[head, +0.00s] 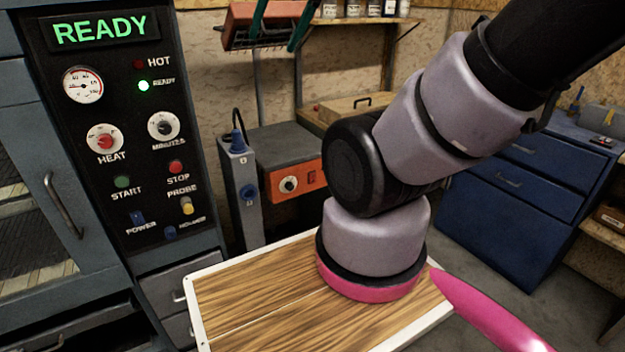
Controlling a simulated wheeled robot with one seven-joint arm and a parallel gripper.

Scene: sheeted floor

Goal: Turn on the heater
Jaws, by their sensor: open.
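A dark control panel (122,140) fills the left of the head view, with a lit green READY display (106,30) and a lit green lamp (144,86). It carries a HEAT knob (104,139), a MINUTES knob (163,126), a green START button (122,182), a red STOP button (176,167) and a blue POWER switch (137,218). Further right is a grey box with an orange front (297,182), bearing a knob (289,185) and a red switch (311,177). Which unit is the heater cannot be told. My arm crosses the right side; my gripper's fingers do not show.
A wooden board with a white rim (197,307) lies in front, below my arm. A grey-blue upright unit (240,195) stands between panel and orange-fronted box. A blue drawer cabinet (520,200) stands right. Bare floor (490,258) shows between board and cabinet.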

